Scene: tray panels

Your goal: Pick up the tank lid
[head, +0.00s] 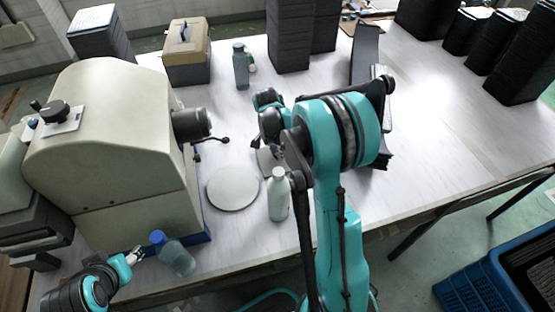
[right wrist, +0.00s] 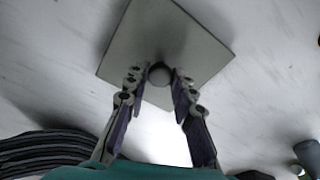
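The tank lid appears to be the flat grey square plate (right wrist: 130,38) with a round knob (right wrist: 159,73) in its middle. In the head view the plate (head: 264,163) lies on the table, mostly hidden by my right gripper (head: 276,151). In the right wrist view my right gripper (right wrist: 158,78) is over the plate, its fingers on either side of the knob. The fingers look open, with narrow gaps to the knob. My left gripper (head: 137,255) is at the lower left, beside a blue-capped bottle (head: 174,254); its opening is too small to make out.
A large beige machine (head: 115,150) stands at the left. A round grey disc (head: 234,187) and a pale bottle (head: 278,195) are close to my right gripper. Dark stacked panels (head: 289,35) stand behind.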

